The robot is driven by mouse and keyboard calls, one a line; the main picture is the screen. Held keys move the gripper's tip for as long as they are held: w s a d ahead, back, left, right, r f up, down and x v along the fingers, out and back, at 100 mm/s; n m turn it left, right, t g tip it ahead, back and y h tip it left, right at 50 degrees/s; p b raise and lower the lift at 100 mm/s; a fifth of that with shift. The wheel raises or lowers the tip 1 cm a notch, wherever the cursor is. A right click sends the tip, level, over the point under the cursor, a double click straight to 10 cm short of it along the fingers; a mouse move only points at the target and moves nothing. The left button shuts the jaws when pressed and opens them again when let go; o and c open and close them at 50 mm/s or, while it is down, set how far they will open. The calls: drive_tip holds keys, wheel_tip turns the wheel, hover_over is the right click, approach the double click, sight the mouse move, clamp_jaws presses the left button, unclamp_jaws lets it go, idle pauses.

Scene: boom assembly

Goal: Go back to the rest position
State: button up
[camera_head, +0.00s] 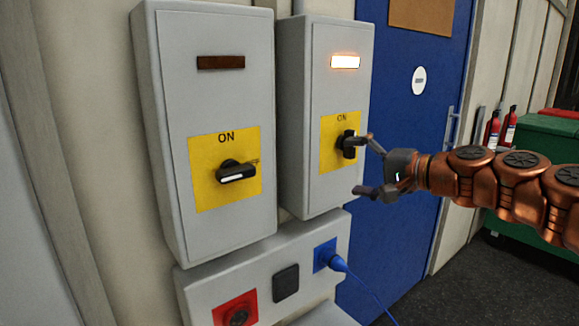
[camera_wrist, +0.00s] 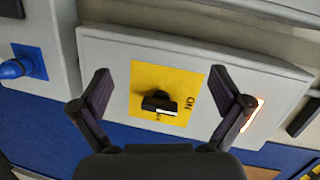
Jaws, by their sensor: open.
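My gripper (camera_head: 364,165) is open and empty in the head view, in front of the right switch box (camera_head: 313,188). Its upper finger is close to that box's black rotary knob (camera_head: 347,144); I cannot tell whether they touch. The knob points up towards ON on its yellow plate, and the lamp (camera_head: 345,62) above it is lit. In the wrist view, my open fingers (camera_wrist: 163,103) stand on either side of the knob (camera_wrist: 160,103), with nothing between them held.
A left switch box (camera_head: 165,120) has a sideways knob (camera_head: 237,171) and an unlit lamp (camera_head: 221,62). Below, a socket panel (camera_head: 200,290) holds a blue plug (camera_head: 338,263). A blue door (camera_head: 400,240), fire extinguishers (camera_head: 509,128) and a green container (camera_head: 545,150) stand to the right.

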drive_tip(key=s+a+f+n+g+h+p, duration=0.1)
drive_tip(key=s+a+f+n+g+h, duration=0.1)
drive_tip(key=s+a+f+g, duration=0.3)
drive_tip(key=s+a+f+n+h, duration=0.15)
drive_tip(key=s+f, duration=0.25)
drive_tip(key=s, duration=0.4)
drive_tip(key=s+a+f+n+g+h+p, duration=0.1)
drive_tip(key=s+a+f+n+g, duration=0.25)
drive_tip(key=s, duration=0.25)
drive_tip(key=s+d+f+g+h+p, duration=0.1)
drive_tip(key=s+d+f+g+h, duration=0.1)
drive_tip(key=s+d+f, duration=0.4)
drive_tip(key=s+d+f+g+h+p, duration=0.1)
drive_tip(key=s+d+f+h, duration=0.4)
drive_tip(key=s, duration=0.8)
drive_tip(key=shift+s+d+f+g, duration=0.3)
drive_tip(key=shift+d+f+g, duration=0.35)
drive_tip(key=shift+d+f, duration=0.3)
